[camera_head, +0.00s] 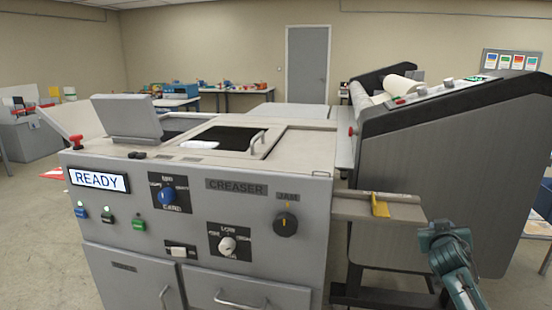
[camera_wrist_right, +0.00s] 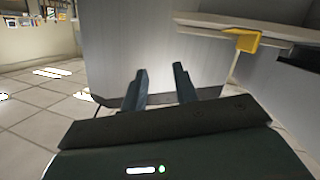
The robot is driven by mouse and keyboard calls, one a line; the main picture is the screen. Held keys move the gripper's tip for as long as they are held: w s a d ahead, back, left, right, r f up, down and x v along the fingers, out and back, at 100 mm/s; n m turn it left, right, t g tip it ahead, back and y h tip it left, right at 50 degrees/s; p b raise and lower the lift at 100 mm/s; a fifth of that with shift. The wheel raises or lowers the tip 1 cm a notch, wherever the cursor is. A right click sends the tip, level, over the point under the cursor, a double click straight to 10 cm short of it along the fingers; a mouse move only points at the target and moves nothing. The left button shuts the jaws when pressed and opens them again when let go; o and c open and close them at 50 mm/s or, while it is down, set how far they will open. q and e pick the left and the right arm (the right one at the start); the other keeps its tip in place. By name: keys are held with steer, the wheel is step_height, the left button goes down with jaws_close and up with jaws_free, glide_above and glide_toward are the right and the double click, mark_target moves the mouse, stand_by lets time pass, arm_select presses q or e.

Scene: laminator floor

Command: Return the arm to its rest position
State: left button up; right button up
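My right arm (camera_head: 452,262) comes in at the lower right of the head view, in front of the dark grey laminator side and just right of the side shelf. In the right wrist view my right gripper (camera_wrist_right: 161,82) shows two dark fingers apart, with nothing between them. A plain grey panel stands beyond the fingertips. My left arm and left gripper are not in the head view.
The creaser (camera_head: 200,230) fills the left and middle, its display reading READY. A side shelf (camera_head: 350,208) with a yellow piece (camera_head: 380,206) juts out near my right arm; the yellow piece also shows in the wrist view (camera_wrist_right: 243,40). The laminator (camera_head: 440,160) stands at right. Tiled floor is open at wrist-view left.

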steer(key=w+a+r+n+t+y, duration=0.3)
steer(key=a+n+t+y, duration=0.1)
steer(key=a+y, duration=0.25)
steer(key=s+a+f+n+g+y, duration=0.1)
steer(key=s+a+f+g, duration=0.1)
steer(key=s+a+f, duration=0.6)
steer(key=s+a+f+n+g+y, duration=0.15)
steer(key=s+a+f, duration=0.35)
steer(key=s+f, duration=0.65)
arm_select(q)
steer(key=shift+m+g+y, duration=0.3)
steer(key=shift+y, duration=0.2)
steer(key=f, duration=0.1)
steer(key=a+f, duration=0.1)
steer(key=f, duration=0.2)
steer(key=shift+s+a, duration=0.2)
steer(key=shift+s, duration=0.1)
arm_select(e)
steer(key=s+a+f+g, duration=0.1)
steer(key=s+a+f, duration=0.1)
steer(key=s, duration=0.5)
steer(key=s+a+f+m+g+y, duration=0.1)
steer(key=s+a+f, duration=0.1)
steer(key=s+a, duration=0.2)
steer(key=s+a+f+g+y, duration=0.1)
steer(key=s+a+f, duration=0.1)
steer(key=s, duration=0.7)
steer(key=shift+s+a+f+m, duration=0.3)
steer(key=shift+a+f+m, duration=0.1)
steer(key=shift+f, duration=0.1)
